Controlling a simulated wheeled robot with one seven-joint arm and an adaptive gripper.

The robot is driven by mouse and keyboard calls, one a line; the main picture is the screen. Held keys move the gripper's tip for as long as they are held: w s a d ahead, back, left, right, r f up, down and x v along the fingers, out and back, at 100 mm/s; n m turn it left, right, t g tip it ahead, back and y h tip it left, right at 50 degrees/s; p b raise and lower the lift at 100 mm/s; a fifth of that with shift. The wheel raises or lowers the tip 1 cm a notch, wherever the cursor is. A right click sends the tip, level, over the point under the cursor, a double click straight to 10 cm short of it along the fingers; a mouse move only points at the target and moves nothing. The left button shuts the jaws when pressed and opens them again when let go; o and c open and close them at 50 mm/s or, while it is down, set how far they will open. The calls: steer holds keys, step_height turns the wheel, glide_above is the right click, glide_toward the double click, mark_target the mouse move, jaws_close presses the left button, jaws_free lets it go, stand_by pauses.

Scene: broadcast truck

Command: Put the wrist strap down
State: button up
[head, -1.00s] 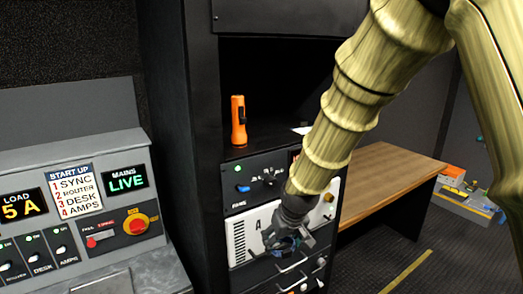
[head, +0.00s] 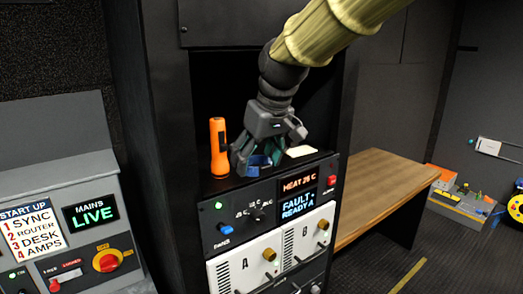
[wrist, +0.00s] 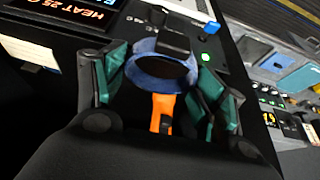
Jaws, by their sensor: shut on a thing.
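The wrist strap is a dark blue loop (wrist: 163,85) between my gripper's fingers in the wrist view. In the head view a small blue part of the strap (head: 260,161) shows at the fingertips. My gripper (head: 257,164) is shut on it, pointing down just over the shelf top of the rack (head: 232,183). I cannot tell whether the strap touches the shelf.
An orange flashlight (head: 218,148) stands upright on the shelf, close left of my gripper. A pale card (head: 301,151) lies to its right. The rack's side walls and upper panel frame the opening. A wooden bench (head: 385,182) stands to the right.

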steer(key=w+d+p, duration=0.1)
steer(key=w+p, duration=0.1)
steer(key=w, duration=0.2)
steer(key=w+d+p, duration=0.1)
steer(key=w+p, duration=0.1)
steer(key=w, duration=0.2)
steer(key=w+d+f+p, duration=0.1)
steer(key=w+p, duration=0.1)
steer(key=w, duration=0.2)
steer(key=shift+w+f, duration=0.1)
steer(key=shift+w, duration=0.3)
steer(key=shift+w+d+f, duration=0.15)
steer(key=shift+w, duration=0.35)
step_height(320, 180, down, 2)
steer(key=p, duration=0.2)
steer(key=shift+f+p, duration=0.25)
steer(key=shift+p, duration=0.15)
steer(key=shift+f, duration=0.55)
steer(key=shift+f, duration=0.1)
steer(key=o, duration=0.9)
steer(key=b+v, duration=0.5)
steer(key=v, duration=0.7)
steer(key=shift+b, duration=0.4)
